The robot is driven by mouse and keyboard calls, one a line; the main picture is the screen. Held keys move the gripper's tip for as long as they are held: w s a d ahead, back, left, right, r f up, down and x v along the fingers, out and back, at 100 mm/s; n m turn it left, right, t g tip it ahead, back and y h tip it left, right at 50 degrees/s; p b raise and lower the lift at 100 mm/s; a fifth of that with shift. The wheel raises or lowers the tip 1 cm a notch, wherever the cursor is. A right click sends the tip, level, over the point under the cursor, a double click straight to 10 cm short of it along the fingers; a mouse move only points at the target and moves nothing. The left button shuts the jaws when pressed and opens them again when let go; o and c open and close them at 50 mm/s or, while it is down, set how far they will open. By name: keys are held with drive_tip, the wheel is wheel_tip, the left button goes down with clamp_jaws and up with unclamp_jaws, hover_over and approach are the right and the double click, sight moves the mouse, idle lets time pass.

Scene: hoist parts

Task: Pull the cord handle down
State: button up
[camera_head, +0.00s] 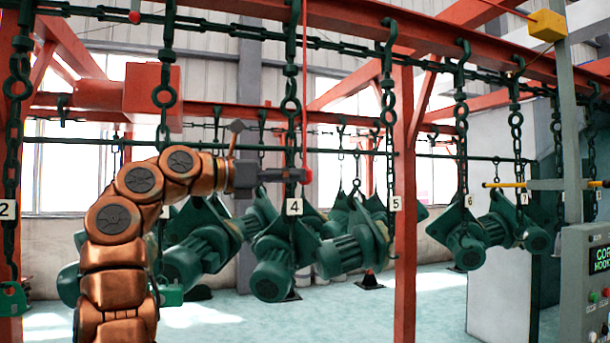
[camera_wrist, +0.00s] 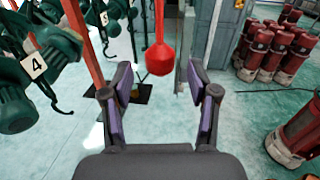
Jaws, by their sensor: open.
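The cord handle (camera_head: 305,176) is a red rounded knob on a thin red cord (camera_head: 304,90) that hangs from above. In the wrist view the handle (camera_wrist: 160,58) hangs straight, ahead of the jaws and centred in the gap. My gripper (camera_head: 296,175) is at about the handle's height in the head view, with its tip beside the knob. In the wrist view my gripper (camera_wrist: 160,82) is open and empty, its purple pads apart on either side. I see no contact with the handle.
Green hoists (camera_head: 272,274) hang on chains from a red frame (camera_head: 404,200), close behind my gripper. Number tag 4 (camera_head: 294,207) is just below it. A control box (camera_head: 583,285) stands at right. Red cylinders (camera_wrist: 285,55) stand on the floor at right.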

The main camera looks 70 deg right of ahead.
drive_tip(key=shift+p+x, duration=0.35)
drive_tip(key=shift+x, duration=1.7)
clamp_jaws()
